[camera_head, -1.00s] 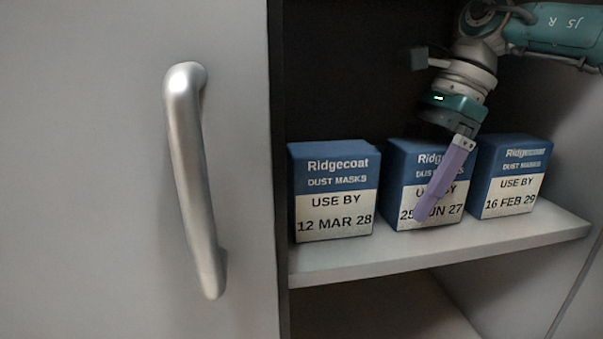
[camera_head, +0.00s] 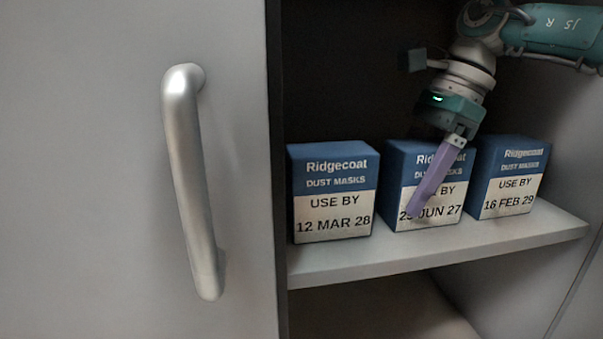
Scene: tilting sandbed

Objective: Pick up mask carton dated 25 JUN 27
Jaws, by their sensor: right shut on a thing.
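The mask carton dated 25 JUN 27 (camera_head: 407,175) is a blue and white Ridgecoat box. It stands upright on the shelf, in the middle of three cartons. My right gripper (camera_head: 424,200) comes in from the upper right, with a purple finger across the front of this carton, covering part of its print. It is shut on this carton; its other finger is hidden. The carton dated 12 MAR 28 (camera_head: 333,192) stands to the left, and the carton dated 16 FEB 29 (camera_head: 511,180) stands close on the right. My left gripper is not in view.
The cartons stand on a grey cabinet shelf (camera_head: 430,262) with a bare strip along its front edge. A grey door (camera_head: 90,170) with a metal handle (camera_head: 190,180) fills the left. The cabinet wall (camera_head: 570,150) is close at the right. Dark space lies above the cartons.

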